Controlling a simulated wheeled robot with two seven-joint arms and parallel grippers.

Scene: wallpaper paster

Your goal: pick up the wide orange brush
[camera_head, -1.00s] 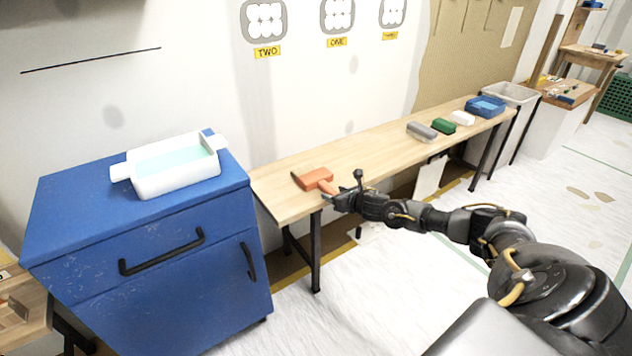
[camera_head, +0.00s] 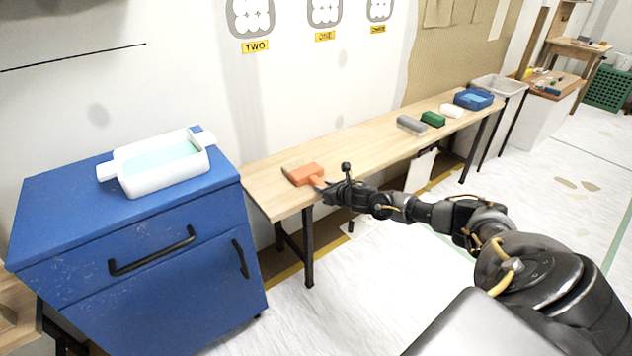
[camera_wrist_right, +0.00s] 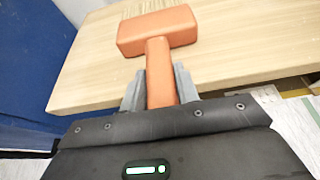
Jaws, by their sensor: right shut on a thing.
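The wide orange brush (camera_head: 304,175) is at the near left end of the long wooden table (camera_head: 350,150). Its broad head points away from my gripper, with dark bristles at the far left edge. In the right wrist view the brush (camera_wrist_right: 158,32) shows its wide head and its handle. My right gripper (camera_head: 327,188) is shut on the handle, with one grey finger on each side of it in the wrist view (camera_wrist_right: 160,88). I cannot tell whether the brush touches the tabletop or is slightly above it. My left gripper is not in view.
A blue cabinet (camera_head: 140,260) stands left of the table, with a white tray (camera_head: 165,180) of pale liquid on top. Farther along the table are a grey block (camera_head: 411,125), a green block (camera_head: 432,119), a white block (camera_head: 452,111) and a blue container (camera_head: 474,99).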

